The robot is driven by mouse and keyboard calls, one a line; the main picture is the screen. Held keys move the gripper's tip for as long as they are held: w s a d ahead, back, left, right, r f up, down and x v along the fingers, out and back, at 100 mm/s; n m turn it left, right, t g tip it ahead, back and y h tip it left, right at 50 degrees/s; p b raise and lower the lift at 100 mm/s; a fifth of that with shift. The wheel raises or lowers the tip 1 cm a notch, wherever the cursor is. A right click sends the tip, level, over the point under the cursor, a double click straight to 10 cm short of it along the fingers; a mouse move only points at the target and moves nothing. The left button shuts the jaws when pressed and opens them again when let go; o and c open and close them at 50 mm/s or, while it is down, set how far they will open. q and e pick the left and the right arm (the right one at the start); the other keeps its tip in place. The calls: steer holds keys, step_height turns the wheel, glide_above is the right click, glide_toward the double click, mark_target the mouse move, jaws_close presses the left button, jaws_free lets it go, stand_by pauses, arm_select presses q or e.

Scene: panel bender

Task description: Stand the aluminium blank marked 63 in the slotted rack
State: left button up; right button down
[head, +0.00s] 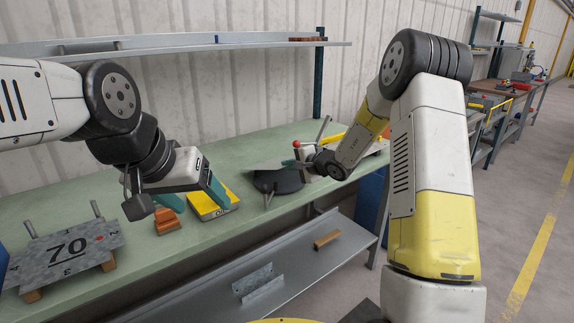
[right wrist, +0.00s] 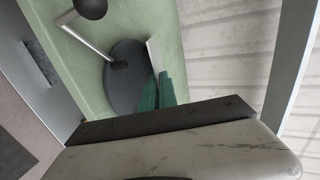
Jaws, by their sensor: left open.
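My right gripper (head: 292,163) is over the right part of the bench, its teal fingers close together on a thin grey plate (head: 262,168). In the right wrist view this plate shows as a pale strip (right wrist: 153,54) at the fingers (right wrist: 157,92); no number is readable on it. My left gripper (head: 194,200) is open and empty, its fingertips spread near a yellow box (head: 212,203). A grey plate marked 70 (head: 72,250) lies on wooden blocks at the left. No marking 63 shows, and I cannot make out the slotted rack.
A dark round disc (head: 283,182) with a metal rod lies on the green bench (head: 140,238) below my right gripper; it also shows in the right wrist view (right wrist: 122,90). An orange block (head: 166,221) is beside the yellow box. A shelf (head: 180,43) runs above.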

steer(key=shift+f, duration=0.15)
steer(key=c, duration=1.7)
jaws_free()
